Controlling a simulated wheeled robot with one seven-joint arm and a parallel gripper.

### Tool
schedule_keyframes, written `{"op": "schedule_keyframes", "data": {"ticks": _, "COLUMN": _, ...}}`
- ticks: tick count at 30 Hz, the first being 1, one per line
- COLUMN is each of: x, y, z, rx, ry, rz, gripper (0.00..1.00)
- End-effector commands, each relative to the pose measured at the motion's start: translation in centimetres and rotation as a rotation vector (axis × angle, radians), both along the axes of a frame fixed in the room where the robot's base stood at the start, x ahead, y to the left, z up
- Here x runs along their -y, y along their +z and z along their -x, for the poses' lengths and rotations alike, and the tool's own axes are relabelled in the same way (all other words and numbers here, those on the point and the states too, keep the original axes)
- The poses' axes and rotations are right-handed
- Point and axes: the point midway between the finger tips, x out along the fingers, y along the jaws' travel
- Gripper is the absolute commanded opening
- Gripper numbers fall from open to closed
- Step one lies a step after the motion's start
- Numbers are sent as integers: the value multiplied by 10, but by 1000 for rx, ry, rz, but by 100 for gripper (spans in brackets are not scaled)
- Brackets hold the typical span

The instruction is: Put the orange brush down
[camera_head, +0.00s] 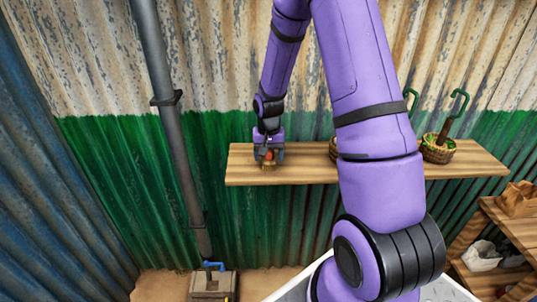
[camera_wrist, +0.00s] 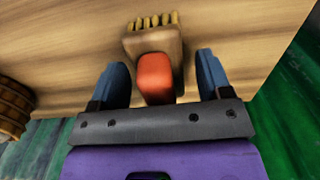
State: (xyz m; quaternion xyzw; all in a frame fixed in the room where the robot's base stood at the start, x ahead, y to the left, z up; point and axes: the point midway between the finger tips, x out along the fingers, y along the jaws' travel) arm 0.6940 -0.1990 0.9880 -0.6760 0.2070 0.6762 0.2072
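The orange brush (camera_wrist: 155,78) has an orange handle, a wooden head and pale bristles. In the wrist view it lies between my two blue fingers, with a visible gap on each side of the handle. My gripper (camera_wrist: 161,64) is open around the handle and does not appear to touch it. In the head view my gripper (camera_head: 268,155) is low over the left end of the wooden shelf (camera_head: 305,168). The brush (camera_head: 268,165) shows there small, at the shelf top, and seems to rest on it with its bristles down; the exact contact is too small to tell.
Another basket is partly hidden behind my arm; a basket (camera_wrist: 14,108) shows at the wrist view's left edge. A corrugated wall (camera_head: 225,130) stands behind, with a grey pipe (camera_head: 165,120) left of the shelf.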

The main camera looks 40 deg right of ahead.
Motion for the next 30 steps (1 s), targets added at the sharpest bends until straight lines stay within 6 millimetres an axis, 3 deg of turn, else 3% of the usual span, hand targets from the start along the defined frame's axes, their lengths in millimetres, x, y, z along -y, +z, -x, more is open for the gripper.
{"op": "schedule_keyframes", "data": {"ticks": 10, "x": 0, "y": 12, "z": -1, "rx": 3, "ry": 0, "rz": 1, "gripper": 72}}
{"op": "schedule_keyframes", "data": {"ticks": 24, "x": 0, "y": 99, "z": -1, "rx": 4, "ry": 0, "rz": 1, "gripper": 72}}
{"op": "schedule_keyframes", "data": {"ticks": 30, "x": 0, "y": 119, "z": 0, "rx": 2, "ry": 0, "rz": 1, "gripper": 72}}
